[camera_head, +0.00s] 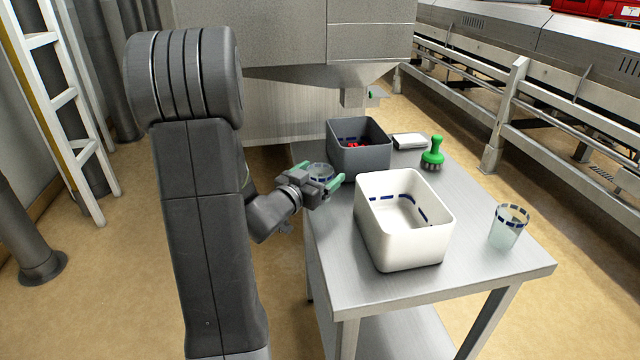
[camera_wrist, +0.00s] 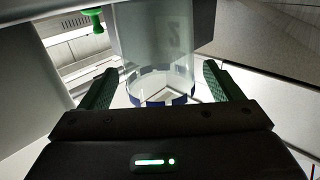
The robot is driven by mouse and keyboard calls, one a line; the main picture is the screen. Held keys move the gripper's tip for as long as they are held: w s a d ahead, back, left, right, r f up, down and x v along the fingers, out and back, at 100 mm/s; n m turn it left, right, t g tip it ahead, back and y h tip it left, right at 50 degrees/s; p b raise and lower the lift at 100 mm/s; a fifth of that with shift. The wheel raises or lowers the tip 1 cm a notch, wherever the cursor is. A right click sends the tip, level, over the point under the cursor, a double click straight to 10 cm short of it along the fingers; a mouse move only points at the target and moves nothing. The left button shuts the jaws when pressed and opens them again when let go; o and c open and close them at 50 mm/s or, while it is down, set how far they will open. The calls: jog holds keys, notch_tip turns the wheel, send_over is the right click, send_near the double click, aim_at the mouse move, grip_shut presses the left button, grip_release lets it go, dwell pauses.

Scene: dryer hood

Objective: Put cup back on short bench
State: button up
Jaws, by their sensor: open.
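A clear cup (camera_head: 318,168) with a blue band is at my gripper (camera_head: 322,174), over or beside the left edge of the steel bench (camera_head: 375,290). In the wrist view the cup (camera_wrist: 158,45) stands between the two green fingers of my gripper (camera_wrist: 161,72). The fingers are spread, and a gap seems to show on each side of the cup. What supports the cup is hidden. A second clear cup (camera_head: 508,228) with a dashed blue band stands upright at the right end of the bench.
A white bin (camera_head: 400,240) stands mid-bench, with a grey bin (camera_head: 362,165) holding something red behind it. A green brush (camera_head: 432,155) and a small white-topped block (camera_head: 409,141) stand beyond. A white ladder (camera_head: 65,100) is at left. Bench space is free around the second cup.

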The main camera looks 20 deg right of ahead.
jog(key=shift+w+d, duration=0.15)
jog(key=shift+d, duration=0.1)
jog(key=c, duration=1.2)
